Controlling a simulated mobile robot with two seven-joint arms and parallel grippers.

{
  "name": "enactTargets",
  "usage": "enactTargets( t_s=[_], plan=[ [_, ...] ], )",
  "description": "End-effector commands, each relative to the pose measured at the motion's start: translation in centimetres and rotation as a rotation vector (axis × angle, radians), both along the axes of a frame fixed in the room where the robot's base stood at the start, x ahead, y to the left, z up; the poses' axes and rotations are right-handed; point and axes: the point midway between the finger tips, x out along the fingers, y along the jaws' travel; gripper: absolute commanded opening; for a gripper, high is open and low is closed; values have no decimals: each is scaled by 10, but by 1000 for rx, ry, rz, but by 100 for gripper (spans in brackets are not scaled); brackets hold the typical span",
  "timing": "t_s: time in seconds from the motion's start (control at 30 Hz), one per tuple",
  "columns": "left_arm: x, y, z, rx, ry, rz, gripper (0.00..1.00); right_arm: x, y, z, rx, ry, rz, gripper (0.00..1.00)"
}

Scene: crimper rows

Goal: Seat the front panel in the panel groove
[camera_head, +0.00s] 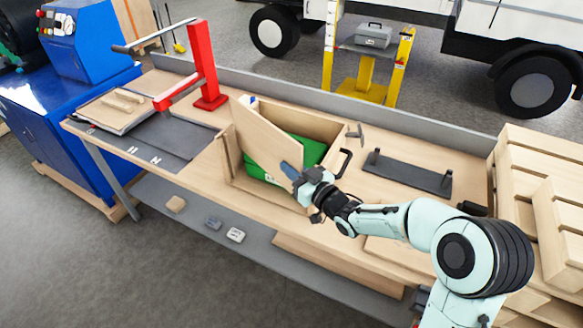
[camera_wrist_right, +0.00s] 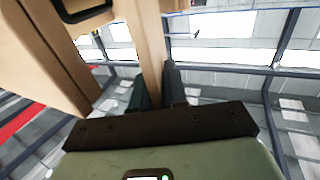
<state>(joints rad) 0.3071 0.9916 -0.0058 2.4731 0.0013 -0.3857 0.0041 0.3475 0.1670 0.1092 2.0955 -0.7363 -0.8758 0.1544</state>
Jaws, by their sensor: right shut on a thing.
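The front panel (camera_head: 268,138) is a flat light-wood board, held tilted above the open front of a wooden crate (camera_head: 325,124). My right gripper (camera_head: 291,172) is shut on the panel's right lower part. In the right wrist view the dark fingers of this gripper (camera_wrist_right: 158,92) close on a narrow wooden edge (camera_wrist_right: 146,45), which is the panel seen edge-on. Something green (camera_head: 312,150) lies inside the crate, partly hidden by the panel. The panel groove is not clear to see; the panel and gripper cover much of the crate front. My left gripper is not in view.
A red press arm (camera_head: 203,60) stands left of the crate on the workbench. A dark bracket plate (camera_head: 410,174) lies to the right. A black handle (camera_head: 344,162) is on the crate's right side. Stacked wooden crates (camera_head: 545,190) fill the bench's right end.

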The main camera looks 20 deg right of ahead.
Motion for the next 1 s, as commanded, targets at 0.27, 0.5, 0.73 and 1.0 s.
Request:
enactTargets(
  t_s=[0.27,0.5,0.73,1.0],
  plan=[
    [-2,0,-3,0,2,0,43,0,0,-1,0,0,1,38],
    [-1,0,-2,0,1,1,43,0,0,-1,0,0,1,38],
    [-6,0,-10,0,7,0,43,-22,-6,-1,-3,-2,-1,38],
    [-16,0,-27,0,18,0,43,-79,-22,-2,-3,-1,-2,38]
  ],
)
